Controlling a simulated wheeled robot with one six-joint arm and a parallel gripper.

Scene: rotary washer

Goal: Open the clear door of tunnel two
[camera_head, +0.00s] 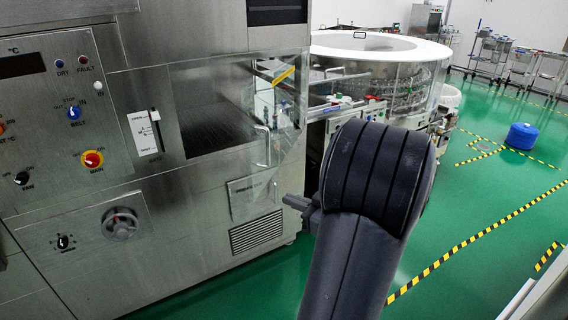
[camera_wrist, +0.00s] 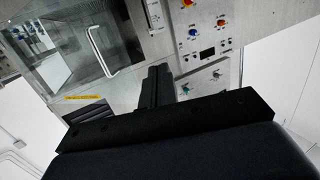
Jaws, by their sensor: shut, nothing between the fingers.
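In the wrist view the clear door (camera_wrist: 70,72) is at upper left, seen turned over, with the handle (camera_wrist: 99,50) as a bright bent bar. My gripper (camera_head: 288,200) points left, below and right of the handle. In the wrist view my gripper (camera_wrist: 159,72) is shut and empty, apart from the handle. My arm hides part of the machine's right side.
A control panel (camera_head: 60,120) with knobs and a lever switch (camera_head: 153,132) is left of the door. A vent grille (camera_head: 256,232) is below. A round white-topped washer turntable (camera_head: 345,46) stands behind. Green floor (camera_head: 475,215) with striped tape is open to the right.

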